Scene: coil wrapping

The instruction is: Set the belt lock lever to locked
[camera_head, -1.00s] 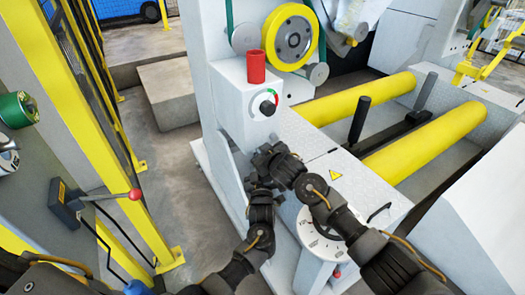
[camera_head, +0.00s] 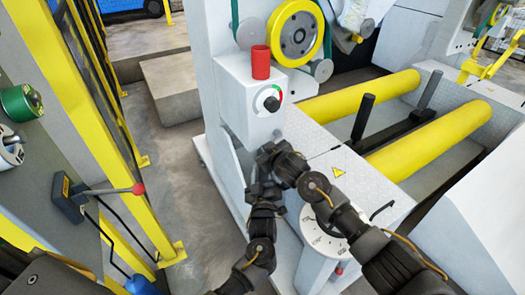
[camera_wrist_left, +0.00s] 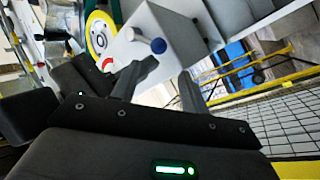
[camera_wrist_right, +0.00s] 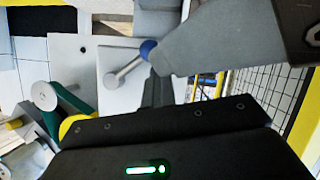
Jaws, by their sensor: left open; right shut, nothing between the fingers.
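A lever with a grey rod and a blue ball knob (camera_wrist_right: 148,48) sits on a pale machine face. Its knob also shows in the left wrist view (camera_wrist_left: 158,46). In the head view I cannot make it out. I cannot read any locked or unlocked mark. My right gripper (camera_head: 262,163) is shut and empty beside the machine column; in the right wrist view its fingertips (camera_wrist_right: 157,82) are just below the blue knob. I cannot tell if they touch it. My left gripper (camera_head: 254,190) is just below the right one. Its fingers (camera_wrist_left: 162,78) are open and empty, below the knob in its wrist view.
A red lamp (camera_head: 260,62) and a black selector knob (camera_head: 271,103) are on the machine column above my grippers. A red-knobbed lever (camera_head: 138,188) stands by the yellow fence post at left. Yellow rollers (camera_head: 430,138) lie to the right. My two arms are close together.

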